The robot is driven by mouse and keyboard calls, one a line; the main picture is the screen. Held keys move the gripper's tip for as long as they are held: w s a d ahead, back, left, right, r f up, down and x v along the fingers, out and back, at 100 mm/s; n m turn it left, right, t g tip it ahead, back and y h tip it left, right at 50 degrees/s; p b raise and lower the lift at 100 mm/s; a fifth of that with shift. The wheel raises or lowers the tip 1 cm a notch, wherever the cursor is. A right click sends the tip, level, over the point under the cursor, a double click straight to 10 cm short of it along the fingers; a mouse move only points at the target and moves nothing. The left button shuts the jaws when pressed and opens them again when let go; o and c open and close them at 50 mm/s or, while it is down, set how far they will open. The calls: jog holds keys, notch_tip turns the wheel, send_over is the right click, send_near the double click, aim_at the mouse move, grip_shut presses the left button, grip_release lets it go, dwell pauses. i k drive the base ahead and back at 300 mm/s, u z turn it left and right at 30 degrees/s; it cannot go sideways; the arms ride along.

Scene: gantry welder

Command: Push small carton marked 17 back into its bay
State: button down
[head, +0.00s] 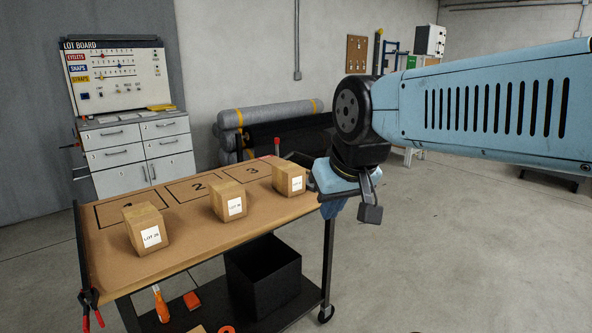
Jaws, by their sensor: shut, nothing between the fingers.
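Three small brown cartons with white labels stand along the front half of a brown-topped cart (195,245). The left carton (144,216) has a label that seems to read LOT 26. The middle carton (228,200) and right carton (289,178) have labels too small to read surely, so I cannot tell which is 17. Black outlined bays numbered 1 (113,208), 2 (190,189) and 3 (240,174) lie behind the cartons. My gripper (369,206) is shut and empty, pointing down just past the cart's right end, apart from the right carton.
A black bin (262,277) and orange-handled tools (161,304) sit on the cart's lower shelf. Grey drawers (140,152), a lot board (115,75) and fabric rolls (270,114) stand behind. Floor at right is clear.

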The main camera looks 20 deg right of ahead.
aim_at(287, 176)
jog(key=i, duration=1)
